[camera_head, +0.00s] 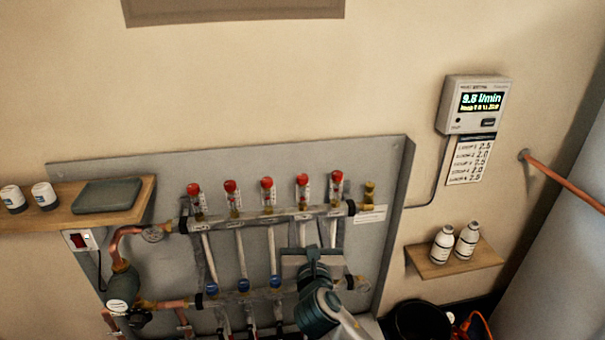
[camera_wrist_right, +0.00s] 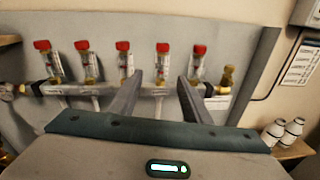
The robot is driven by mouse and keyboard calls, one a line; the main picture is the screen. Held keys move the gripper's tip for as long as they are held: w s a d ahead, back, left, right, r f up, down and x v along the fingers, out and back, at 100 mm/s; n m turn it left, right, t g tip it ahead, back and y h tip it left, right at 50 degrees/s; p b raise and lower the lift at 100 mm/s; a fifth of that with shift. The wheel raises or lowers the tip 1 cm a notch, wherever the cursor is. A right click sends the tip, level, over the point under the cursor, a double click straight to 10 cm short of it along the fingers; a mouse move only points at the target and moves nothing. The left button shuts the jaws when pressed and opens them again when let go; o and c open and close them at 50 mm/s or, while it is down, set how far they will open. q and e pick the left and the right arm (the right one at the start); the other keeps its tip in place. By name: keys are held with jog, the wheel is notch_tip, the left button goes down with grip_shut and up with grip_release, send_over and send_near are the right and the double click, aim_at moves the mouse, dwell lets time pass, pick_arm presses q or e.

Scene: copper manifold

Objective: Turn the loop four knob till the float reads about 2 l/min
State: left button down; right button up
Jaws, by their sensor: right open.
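The copper manifold's upper bar (camera_head: 265,219) carries a row of several clear float gauges with red caps. The fourth from the left (camera_head: 303,190) also shows in the right wrist view (camera_wrist_right: 162,66), framed between my fingertips. Blue knobs (camera_head: 243,285) sit on the lower bar below; the fourth position there is hidden behind my gripper. My right gripper (camera_head: 312,250) is open and empty, in front of the manifold below the fourth gauge; in the wrist view its fingers (camera_wrist_right: 160,78) are spread, touching nothing I can make out. The float heights are too small to read. My left gripper is out of view.
A wall meter (camera_head: 474,104) reads about 9.8 l/min, with a loop list card (camera_head: 470,160) below it. A small shelf (camera_head: 455,262) with two white bottles stands right; another shelf (camera_head: 75,215) is left. A brass fitting (camera_head: 369,194) ends the upper row.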

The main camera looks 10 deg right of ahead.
aim_at(303, 181)
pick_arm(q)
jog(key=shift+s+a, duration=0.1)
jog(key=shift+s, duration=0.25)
pick_arm(e)
notch_tip(303, 181, up, 3)
jog(key=shift+s+d+f+n, duration=0.1)
jog(key=shift+s+d+n, duration=0.05)
jog(key=shift+n, duration=0.35)
